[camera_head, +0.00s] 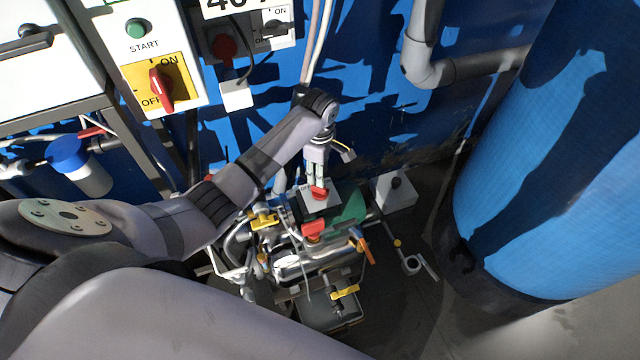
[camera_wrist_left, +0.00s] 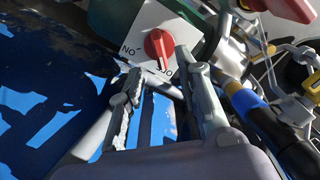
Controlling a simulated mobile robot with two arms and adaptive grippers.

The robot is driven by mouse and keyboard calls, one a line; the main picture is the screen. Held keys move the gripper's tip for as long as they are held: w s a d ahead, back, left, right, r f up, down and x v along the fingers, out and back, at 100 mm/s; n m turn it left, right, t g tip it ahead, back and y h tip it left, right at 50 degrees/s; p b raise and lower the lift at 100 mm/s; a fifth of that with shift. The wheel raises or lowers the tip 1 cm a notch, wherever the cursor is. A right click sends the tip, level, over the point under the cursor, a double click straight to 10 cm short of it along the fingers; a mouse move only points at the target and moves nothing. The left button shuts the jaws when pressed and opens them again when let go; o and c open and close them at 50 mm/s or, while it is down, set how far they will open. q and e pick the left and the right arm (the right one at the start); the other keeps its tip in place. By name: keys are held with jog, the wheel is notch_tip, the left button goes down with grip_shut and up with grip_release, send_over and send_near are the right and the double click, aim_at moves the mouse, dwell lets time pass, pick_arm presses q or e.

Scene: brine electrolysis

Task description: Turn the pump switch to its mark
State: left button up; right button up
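The pump switch is a red rotary knob (camera_head: 319,194) on a small white plate (camera_head: 307,203) on the pump unit. In the left wrist view the knob (camera_wrist_left: 159,46) shows just beyond the fingertips. An ON label reads upside down at its left. One end of the knob's ridge points down at a second label, partly hidden by a finger. My left gripper (camera_head: 317,183) reaches down from above, close to the knob. In the left wrist view its fingers (camera_wrist_left: 160,65) stand apart with a gap between them. I cannot tell whether they touch the knob. My right gripper is not in view.
Pipes, yellow-handled valves (camera_head: 345,292) and another red handle (camera_head: 313,230) crowd the pump unit beside the gripper. A large blue tank (camera_head: 550,150) stands at the right. A control panel with a START button (camera_head: 137,29) and a red ON/OFF switch (camera_head: 160,90) is upper left.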

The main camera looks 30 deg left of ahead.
aim_at(320, 190)
pick_arm(q)
notch_tip(320, 190, down, 7)
jog(key=shift+r, duration=0.15)
grip_shut()
dwell(0.5)
